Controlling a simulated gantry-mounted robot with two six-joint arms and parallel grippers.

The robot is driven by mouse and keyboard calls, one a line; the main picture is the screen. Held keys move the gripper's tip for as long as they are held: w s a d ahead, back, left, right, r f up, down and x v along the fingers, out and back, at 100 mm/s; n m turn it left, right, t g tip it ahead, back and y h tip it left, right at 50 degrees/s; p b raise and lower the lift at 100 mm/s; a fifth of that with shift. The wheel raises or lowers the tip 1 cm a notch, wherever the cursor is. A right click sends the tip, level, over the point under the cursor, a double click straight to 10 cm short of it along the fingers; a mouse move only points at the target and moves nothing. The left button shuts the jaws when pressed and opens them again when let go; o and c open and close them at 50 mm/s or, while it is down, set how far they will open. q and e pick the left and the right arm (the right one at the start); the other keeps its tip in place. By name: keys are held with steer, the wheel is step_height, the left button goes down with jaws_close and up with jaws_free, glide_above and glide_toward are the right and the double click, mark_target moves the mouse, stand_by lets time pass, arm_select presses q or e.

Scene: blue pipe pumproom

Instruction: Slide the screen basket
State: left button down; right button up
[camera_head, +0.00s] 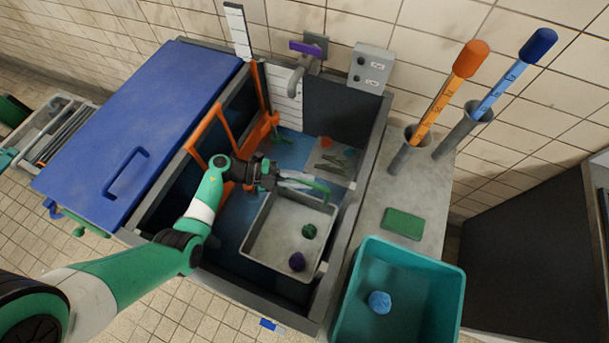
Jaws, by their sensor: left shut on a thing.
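The screen basket (262,248) looks like a shallow grey tray inside the dark-walled tank. My left gripper (298,182) reaches in from the left and is at the basket's far edge, beside a thin green curved handle. It is shut on the basket's edge or handle there; the fingers hide the exact contact. My right gripper is out of view.
A blue lid (140,130) covers the tank's left part. An orange frame (210,135) stands close to my left wrist. Beyond the basket is a grey plate (335,160) with debris. At right are a teal bin (447,290), a green sponge (402,223) and two upright tubes.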

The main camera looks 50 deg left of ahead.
mark_target(303, 195)
arm_select(q)
steer(key=shift+f+b, duration=0.85)
steer(key=shift+f, duration=0.85)
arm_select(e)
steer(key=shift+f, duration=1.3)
arm_select(q)
steer(key=c, duration=0.8)
jaws_free()
steer(key=p+v, duration=0.1)
steer(key=v, duration=0.6)
steer(key=shift+s+a+p, duration=0.2)
steer(key=shift+s+p, duration=0.05)
steer(key=shift+p, duration=0.1)
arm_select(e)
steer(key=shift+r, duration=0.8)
arm_select(q)
steer(key=shift+d+r, duration=0.1)
